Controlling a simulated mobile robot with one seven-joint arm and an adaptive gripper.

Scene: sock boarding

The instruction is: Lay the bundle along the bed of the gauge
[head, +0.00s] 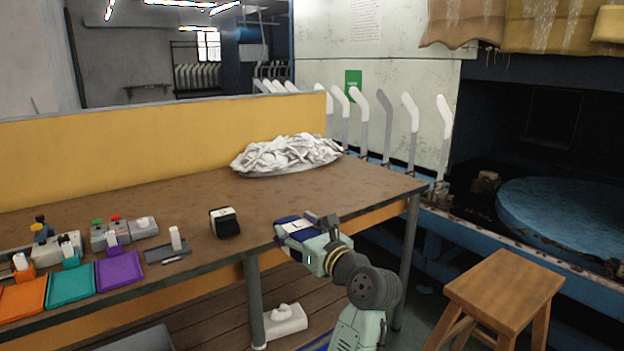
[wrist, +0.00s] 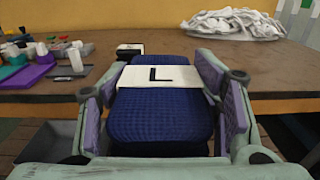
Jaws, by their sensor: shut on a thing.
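The bundle is a folded navy textile with a white band marked "L" (wrist: 160,76). It fills the space between the pads of my gripper (wrist: 165,100), which is shut on it. In the head view the bundle (head: 291,226) shows at my gripper (head: 306,232), at the table's front edge. A small dark flat plate with a white upright block (head: 175,240) lies on the table to the left; it may be the gauge, but I cannot tell. In the wrist view its white block (wrist: 76,60) is left of the bundle.
A dark block with a white band (head: 225,222) sits on the table between the plate and my gripper. Orange (head: 24,297), teal (head: 71,286) and purple (head: 119,270) trays line the left front. A white cloth heap (head: 286,154) lies behind. The table middle is clear.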

